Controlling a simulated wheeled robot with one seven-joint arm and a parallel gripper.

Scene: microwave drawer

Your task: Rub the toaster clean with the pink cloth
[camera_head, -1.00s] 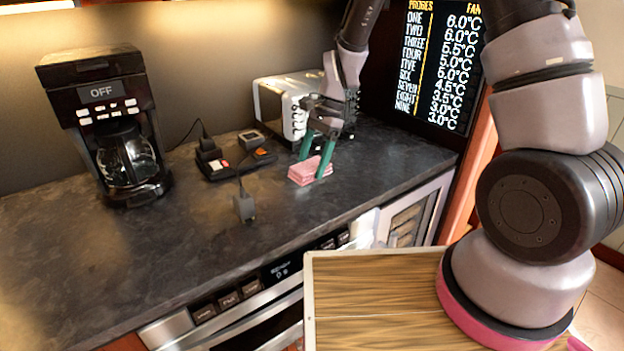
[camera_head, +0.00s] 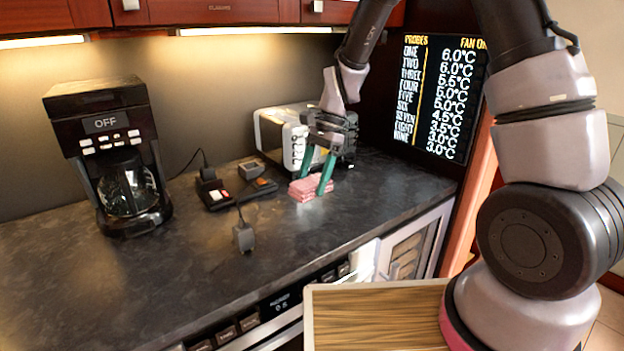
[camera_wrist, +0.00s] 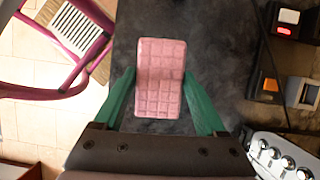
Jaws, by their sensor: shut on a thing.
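The pink cloth (camera_head: 308,192) is a folded, grid-textured block on the dark counter, in front of the toaster. My gripper (camera_head: 315,178) points down with its green fingers on either side of the cloth and is shut on it. In the wrist view the cloth (camera_wrist: 161,85) sits between the two fingertips (camera_wrist: 158,75). The white and black toaster (camera_head: 272,135) stands just behind, partly hidden by my gripper. Its knobbed side (camera_wrist: 285,155) shows at the lower right of the wrist view. The cloth is apart from the toaster. I cannot tell whether the cloth touches the counter.
A coffee maker (camera_head: 105,150) stands at the left of the counter (camera_head: 180,265). A dark device with red and orange switches (camera_head: 232,190) and a plug on a cord (camera_head: 243,237) lie left of the cloth. A display panel (camera_head: 438,95) stands at the right. The front-left counter is clear.

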